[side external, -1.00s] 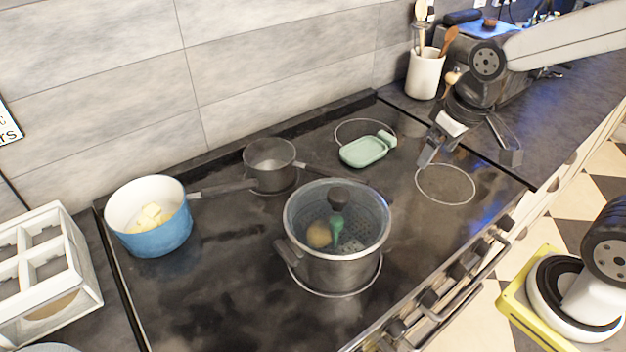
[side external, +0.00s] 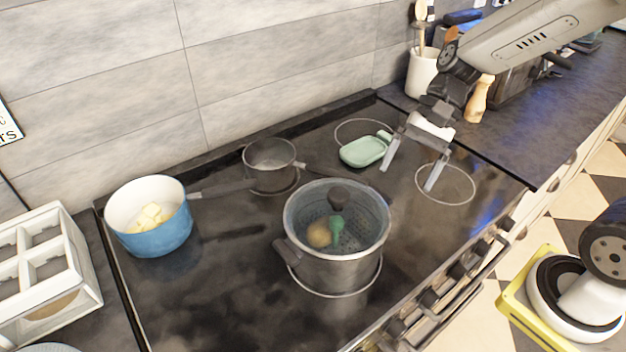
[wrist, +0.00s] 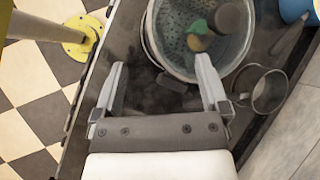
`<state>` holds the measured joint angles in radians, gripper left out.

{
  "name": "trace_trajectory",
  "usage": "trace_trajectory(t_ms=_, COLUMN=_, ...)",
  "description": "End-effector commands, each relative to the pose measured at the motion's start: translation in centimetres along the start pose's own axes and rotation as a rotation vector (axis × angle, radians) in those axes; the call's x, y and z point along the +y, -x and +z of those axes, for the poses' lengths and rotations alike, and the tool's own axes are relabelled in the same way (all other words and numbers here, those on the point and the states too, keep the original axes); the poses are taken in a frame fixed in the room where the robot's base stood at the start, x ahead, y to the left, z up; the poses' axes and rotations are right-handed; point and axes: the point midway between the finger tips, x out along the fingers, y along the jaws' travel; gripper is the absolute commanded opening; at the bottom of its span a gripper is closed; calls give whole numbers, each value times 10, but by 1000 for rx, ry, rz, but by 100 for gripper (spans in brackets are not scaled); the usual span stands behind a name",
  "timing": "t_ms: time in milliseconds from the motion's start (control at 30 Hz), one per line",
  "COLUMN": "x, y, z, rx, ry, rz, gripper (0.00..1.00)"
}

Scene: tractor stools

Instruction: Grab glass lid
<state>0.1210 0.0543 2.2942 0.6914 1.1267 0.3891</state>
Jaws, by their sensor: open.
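The glass lid (side external: 318,207) lies on top of a steel pot on the stove and has a dark round knob (side external: 339,196). Through the glass I see a yellowish item and a green item inside the pot. The lid also shows at the top of the wrist view (wrist: 181,62), its knob (wrist: 230,20) at upper right. My gripper (side external: 408,180) is open and empty above the stove, to the right of the pot and apart from the lid. In the wrist view my open fingers (wrist: 160,78) point toward the pot.
The steel pot (side external: 335,268) stands on the front burner. A blue pot (side external: 158,238) with yellow pieces stands at left, a small grey saucepan (side external: 270,178) behind. A green dish (side external: 362,152) lies close to my gripper. A white utensil crock (side external: 421,75) stands at the back right.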

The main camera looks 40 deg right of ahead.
Motion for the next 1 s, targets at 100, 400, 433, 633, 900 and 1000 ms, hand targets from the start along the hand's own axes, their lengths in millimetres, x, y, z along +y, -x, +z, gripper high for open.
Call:
trace_trajectory(t_ms=100, x=-16, y=-3, z=1, rx=-139, ry=-181, rz=-79, gripper=94)
trace_trajectory(t_ms=400, x=-58, y=6, z=-4, rx=-455, ry=-536, rz=-251, gripper=94)
trace_trajectory(t_ms=433, x=-62, y=7, z=-5, rx=-483, ry=-564, rz=-266, gripper=94)
trace_trajectory(t_ms=633, x=-54, y=-19, z=-23, rx=-492, ry=-574, rz=-267, gripper=94)
trace_trajectory(t_ms=900, x=-49, y=-32, z=-31, rx=-488, ry=-566, rz=-270, gripper=94)
trace_trajectory(t_ms=1000, x=-49, y=-32, z=-31, rx=-488, ry=-566, rz=-269, gripper=94)
